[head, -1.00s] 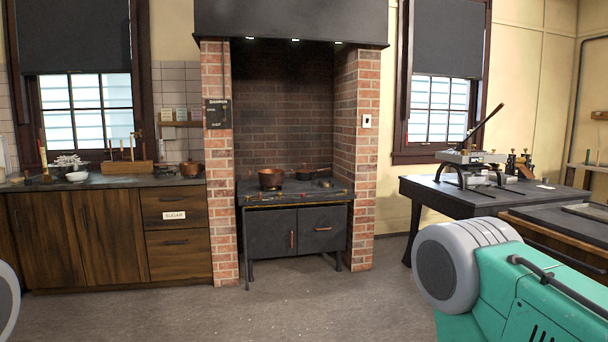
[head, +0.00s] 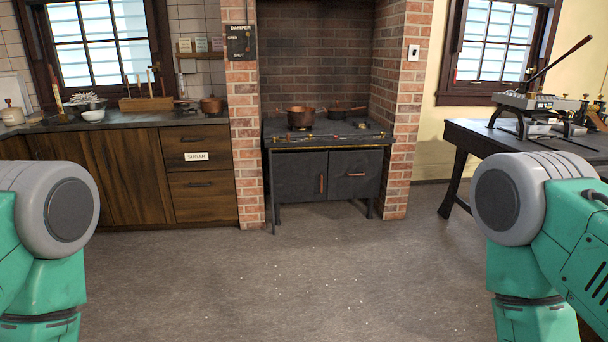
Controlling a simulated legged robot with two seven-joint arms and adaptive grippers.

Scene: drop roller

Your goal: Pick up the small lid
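I cannot make out the small lid for certain. A small object (head: 361,125) lies on the right of the black stove's top (head: 283,137), too small to identify. A copper pot (head: 300,117) stands on the left part of the stove top, and a darker pan (head: 342,114) stands behind it to the right. Another copper pot (head: 211,105) is on the counter left of the brick fireplace. My green and grey arm links show at both lower sides. Neither gripper is in view.
The grey floor (head: 290,275) before the stove is clear. Wooden cabinets with a dark counter (head: 120,121) stand left. A dark table (head: 470,130) at right carries a lever press (head: 535,100). Brick pillars (head: 241,160) flank the stove.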

